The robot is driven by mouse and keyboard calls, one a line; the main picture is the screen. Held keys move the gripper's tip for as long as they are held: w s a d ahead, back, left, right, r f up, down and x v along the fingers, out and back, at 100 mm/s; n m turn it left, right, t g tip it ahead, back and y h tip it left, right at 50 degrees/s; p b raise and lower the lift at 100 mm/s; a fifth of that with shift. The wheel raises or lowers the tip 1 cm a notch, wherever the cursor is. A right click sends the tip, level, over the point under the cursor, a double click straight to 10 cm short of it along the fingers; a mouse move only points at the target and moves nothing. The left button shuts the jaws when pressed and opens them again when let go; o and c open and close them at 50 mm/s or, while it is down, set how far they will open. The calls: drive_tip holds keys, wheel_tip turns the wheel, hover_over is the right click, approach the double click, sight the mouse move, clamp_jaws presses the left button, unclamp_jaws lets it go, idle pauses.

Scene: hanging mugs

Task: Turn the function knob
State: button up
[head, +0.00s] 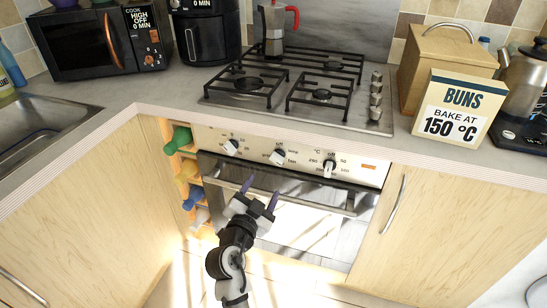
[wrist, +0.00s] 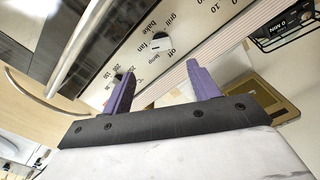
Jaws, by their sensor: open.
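The function knob (head: 278,156) is the middle one of three pale knobs on the oven's front panel. In the wrist view the function knob (wrist: 160,43) has grill, bake, fan and off printed around it. Its exact pointer direction is too small to tell. My gripper (head: 261,192) is open and empty, in front of the oven door and below the panel. In the wrist view, my gripper (wrist: 160,70) shows two purple fingers spread apart. The knob lies beyond the fingertips, roughly in line with the gap, with no visible contact.
The left knob (head: 231,146) and the temperature knob (head: 329,167) flank the function knob. The oven handle (head: 310,205) crosses the door just below the panel. A hob (head: 300,85) is above. A sign (head: 452,107) reads BUNS, BAKE AT 150 °C. Coloured bottles (head: 182,140) stick out at left.

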sight(275, 161)
drive_tip(key=p+x, duration=0.3)
drive_tip(key=x, duration=0.8)
drive_tip(key=shift+w+r+p, duration=0.1)
drive_tip(key=shift+r+p, duration=0.05)
drive_tip(key=shift+p, duration=0.15)
drive_tip(key=shift+w+d, duration=0.2)
drive_tip(key=shift+w, duration=0.35)
drive_tip(key=c, duration=1)
